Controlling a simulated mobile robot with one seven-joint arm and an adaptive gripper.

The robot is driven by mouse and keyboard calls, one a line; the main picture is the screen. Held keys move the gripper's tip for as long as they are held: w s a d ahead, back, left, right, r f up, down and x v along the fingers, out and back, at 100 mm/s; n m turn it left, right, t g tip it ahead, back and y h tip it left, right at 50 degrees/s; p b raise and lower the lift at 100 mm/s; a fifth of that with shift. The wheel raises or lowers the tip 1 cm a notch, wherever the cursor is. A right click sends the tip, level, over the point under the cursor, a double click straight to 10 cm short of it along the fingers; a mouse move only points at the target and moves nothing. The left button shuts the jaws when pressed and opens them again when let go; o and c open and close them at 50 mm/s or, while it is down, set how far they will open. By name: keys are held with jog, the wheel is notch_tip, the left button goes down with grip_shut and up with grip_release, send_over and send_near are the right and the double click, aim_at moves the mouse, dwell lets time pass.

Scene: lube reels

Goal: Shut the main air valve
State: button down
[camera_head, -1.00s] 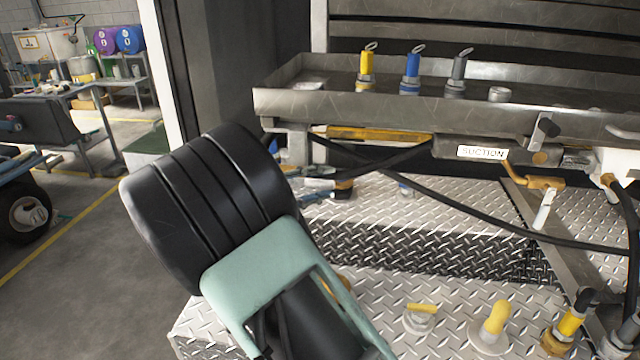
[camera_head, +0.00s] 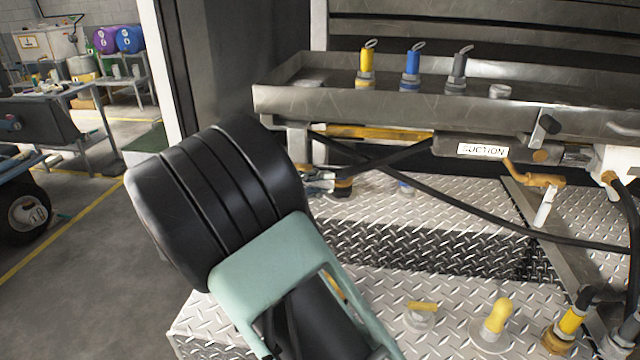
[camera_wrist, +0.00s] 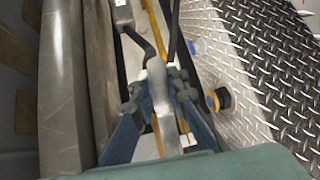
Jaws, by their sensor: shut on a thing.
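My gripper (camera_wrist: 157,92) is shut on a pale grey metal lever (camera_wrist: 160,108), which runs lengthwise between its two blue-grey fingers in the wrist view. In the head view, my gripper (camera_head: 320,180) shows only in part beyond my dark arm, below the left end of the steel tray, and the lever cannot be made out there. The lever's upper end lies near a dark bent rod and a yellow bar. Which part is the main air valve's body, and whether the valve is open, I cannot tell.
A steel tray (camera_head: 290,99) holds yellow, blue and grey fittings above the work area. A black hose (camera_head: 465,213) crosses the diamond-plate deck (camera_head: 380,290). A brass-coloured lever (camera_head: 535,178) sits near the SUCTION label (camera_head: 482,150). Yellow-handled fittings (camera_head: 495,318) stand in front.

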jog(key=w+a+f+m+y+b, duration=0.1)
jog(key=a+f+m+y+b, duration=0.4)
jog(key=y+b, duration=0.8)
jog(key=shift+w+a+f+m+b, duration=0.15)
jog(key=shift+a+f+m+b, duration=0.4)
jog(key=shift+m+b, duration=1.5)
jog(key=shift+a+r+n+b, duration=0.2)
jog(key=shift+n+b, duration=0.45)
jog(key=c, duration=1.9)
grip_release()
jog(key=shift+f, duration=0.1)
jog(key=shift+d, duration=0.1)
